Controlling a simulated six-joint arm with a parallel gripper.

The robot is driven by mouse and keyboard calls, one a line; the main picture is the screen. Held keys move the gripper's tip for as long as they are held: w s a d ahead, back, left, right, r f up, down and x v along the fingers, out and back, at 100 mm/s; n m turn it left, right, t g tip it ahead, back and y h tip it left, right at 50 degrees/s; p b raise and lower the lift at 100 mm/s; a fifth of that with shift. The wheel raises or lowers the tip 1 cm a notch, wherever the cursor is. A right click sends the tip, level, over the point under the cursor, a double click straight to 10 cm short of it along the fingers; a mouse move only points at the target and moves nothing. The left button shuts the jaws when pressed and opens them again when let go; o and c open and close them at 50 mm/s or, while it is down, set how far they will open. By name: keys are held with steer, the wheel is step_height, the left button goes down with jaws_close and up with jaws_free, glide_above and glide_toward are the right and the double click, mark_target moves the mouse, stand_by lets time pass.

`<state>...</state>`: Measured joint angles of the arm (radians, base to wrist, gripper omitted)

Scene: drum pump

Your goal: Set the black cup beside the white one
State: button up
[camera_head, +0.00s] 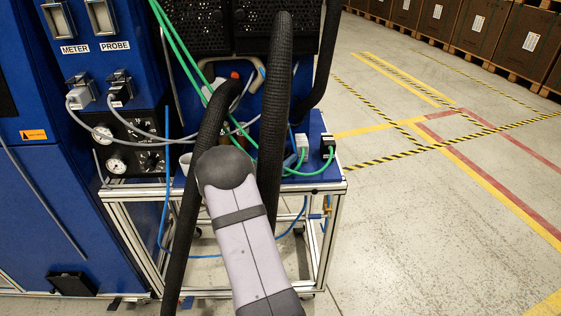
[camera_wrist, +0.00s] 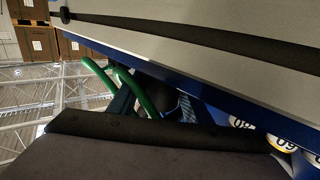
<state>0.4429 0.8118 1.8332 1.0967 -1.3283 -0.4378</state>
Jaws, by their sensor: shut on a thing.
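A small white thing (camera_head: 186,160), perhaps the white cup, shows at the left of the blue-topped cart. The black hose and my arm cover most of it. I cannot make out the black cup in either view.
The blue cart top (camera_head: 318,170) carries green and grey cables with plugs (camera_head: 327,146). Black hoses (camera_head: 275,120) hang across it. A blue cabinet (camera_head: 30,180) with gauges stands left. Green tubes (camera_wrist: 134,92) show in the wrist view. Open floor (camera_head: 430,230) lies right.

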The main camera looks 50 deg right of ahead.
stand_by(0.3)
steer(key=a+p, duration=0.1)
steer(key=a, duration=0.9)
steer(key=shift+s+p, duration=0.35)
steer(key=shift+s, duration=0.05)
stand_by(0.7)
